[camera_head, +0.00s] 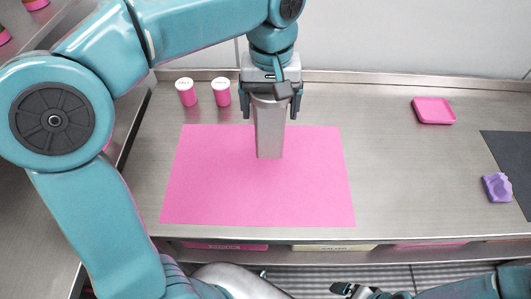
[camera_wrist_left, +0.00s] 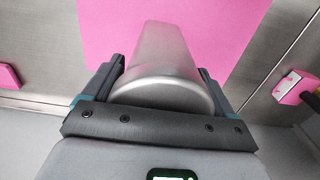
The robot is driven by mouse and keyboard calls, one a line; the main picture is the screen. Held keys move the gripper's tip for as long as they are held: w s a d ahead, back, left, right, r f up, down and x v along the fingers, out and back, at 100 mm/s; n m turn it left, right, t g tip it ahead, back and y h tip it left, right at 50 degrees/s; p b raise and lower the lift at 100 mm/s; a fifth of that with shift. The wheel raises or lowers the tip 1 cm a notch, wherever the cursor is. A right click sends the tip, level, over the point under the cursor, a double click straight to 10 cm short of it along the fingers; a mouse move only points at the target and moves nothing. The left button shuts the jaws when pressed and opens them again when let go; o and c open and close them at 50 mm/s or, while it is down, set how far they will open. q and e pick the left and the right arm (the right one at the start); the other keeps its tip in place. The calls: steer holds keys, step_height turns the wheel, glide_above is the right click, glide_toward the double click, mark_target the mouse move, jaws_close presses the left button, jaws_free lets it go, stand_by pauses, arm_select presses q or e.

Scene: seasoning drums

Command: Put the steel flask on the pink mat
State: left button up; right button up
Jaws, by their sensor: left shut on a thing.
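The steel flask (camera_head: 269,135) is a tapered grey metal vessel, held roughly upright over the upper middle of the pink mat (camera_head: 200,190). My left gripper (camera_head: 271,103) is shut around the flask's wider upper part. In the left wrist view the flask (camera_wrist_left: 165,60) sits between the two dark fingers, with the mat (camera_wrist_left: 235,25) beyond it. I cannot tell whether the flask's lower end touches the mat. My right gripper (camera_head: 352,290) shows only partly at the bottom edge; its jaw state is unclear.
Two pink shakers with white lids (camera_head: 186,92) (camera_head: 221,92) stand behind the mat. A pink tray (camera_head: 433,110), a purple object (camera_head: 497,187) and a dark mat (camera_head: 512,150) lie to the right. The steel counter (camera_head: 390,175) is clear between the pink and dark mats.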

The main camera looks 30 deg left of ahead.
mark_target(270, 148)
arm_select(q)
steer(key=f, duration=0.8)
steer(key=shift+d+f, duration=0.2)
step_height(270, 148, down, 4)
steer(key=shift+a+f+b, duration=0.1)
steer(key=shift+b, duration=0.25)
steer(key=shift+w+f, duration=0.1)
steer(key=shift+f, duration=0.4)
